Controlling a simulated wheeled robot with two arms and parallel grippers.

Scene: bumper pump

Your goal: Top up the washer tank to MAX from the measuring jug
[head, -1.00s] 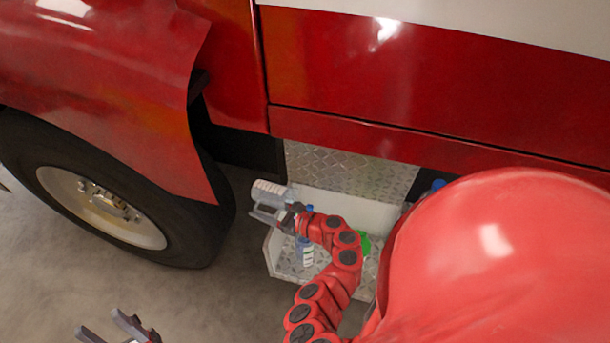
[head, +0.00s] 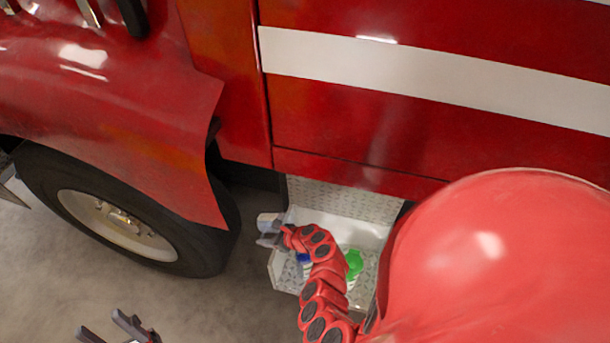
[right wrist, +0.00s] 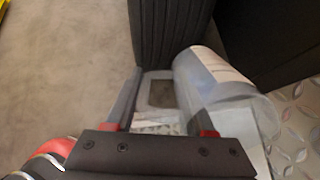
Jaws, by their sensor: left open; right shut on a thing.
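My right gripper (head: 270,237) is shut on a translucent measuring jug (head: 268,221), beside the left end of the truck's step. In the right wrist view, the jug (right wrist: 212,75) lies tilted, with its handle side between the fingers; its fill level cannot be made out. My left gripper (head: 104,330) is open and empty, low at the left above the floor. I cannot make out the washer tank in either view.
A pale step tray (head: 374,234) holds a blue-capped bottle (head: 304,258), partly behind my right arm, and a green-capped container (head: 354,262). The truck's tyre (head: 215,245) and red fender (head: 150,130) are close left. Floor (head: 60,275) at lower left is clear.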

